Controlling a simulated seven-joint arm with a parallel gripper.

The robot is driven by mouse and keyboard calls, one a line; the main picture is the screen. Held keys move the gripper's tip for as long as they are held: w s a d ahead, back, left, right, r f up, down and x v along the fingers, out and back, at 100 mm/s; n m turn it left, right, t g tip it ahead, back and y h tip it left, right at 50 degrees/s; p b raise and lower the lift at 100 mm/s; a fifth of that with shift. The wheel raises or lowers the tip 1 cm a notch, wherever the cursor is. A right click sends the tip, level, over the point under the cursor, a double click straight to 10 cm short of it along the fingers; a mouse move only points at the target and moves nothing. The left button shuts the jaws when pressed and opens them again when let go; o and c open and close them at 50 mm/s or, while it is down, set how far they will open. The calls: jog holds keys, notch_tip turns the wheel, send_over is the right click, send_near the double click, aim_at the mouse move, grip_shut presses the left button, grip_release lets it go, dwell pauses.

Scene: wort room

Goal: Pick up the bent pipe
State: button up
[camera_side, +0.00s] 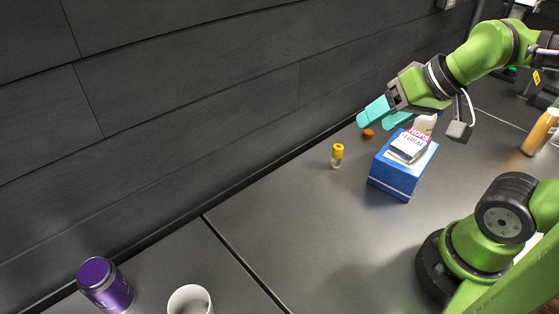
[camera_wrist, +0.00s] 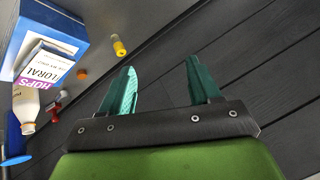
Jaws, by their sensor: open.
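I cannot make out a bent pipe in either view. My gripper (camera_side: 374,121) is open and empty, with teal fingers, in the air near the dark wall at the back of the table. In the wrist view its two fingers (camera_wrist: 161,65) stand apart, with only dark wall panels between them. A blue object (camera_wrist: 14,140) is partly cut off at the left edge of the wrist view; I cannot tell what it is.
A blue box (camera_side: 395,172) bears a hops packet (camera_side: 408,146). Near it are a yellow-capped vial (camera_side: 337,156), a small orange piece (camera_side: 368,133) and a white bottle (camera_wrist: 26,105). An orange bottle (camera_side: 540,132), purple can (camera_side: 105,286) and white cup (camera_side: 189,300) stand farther off.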

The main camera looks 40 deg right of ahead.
jog(key=w+d+f+m+g+h, duration=0.1)
jog(key=w+d+m+g, duration=0.15)
jog(key=w+d, duration=0.45)
jog(key=w+d+f+m+g+h, duration=0.1)
jog(key=w+d+m, duration=0.25)
jog(key=d, duration=0.55)
jog(key=w+d+f+m+g, duration=0.2)
jog(key=w+d+m, duration=0.1)
jog(key=d, duration=0.8)
jog(key=w+d+f+m+g, duration=0.2)
jog(key=w+d+m, duration=0.1)
jog(key=d, duration=0.7)
jog(key=f, duration=1)
jog(key=shift+s+a+f, duration=0.2)
jog(key=shift+f, duration=0.1)
jog(key=shift+d+f, duration=0.15)
jog(key=shift+f, duration=3.05)
grip_shut()
jog(key=shift+r, duration=0.1)
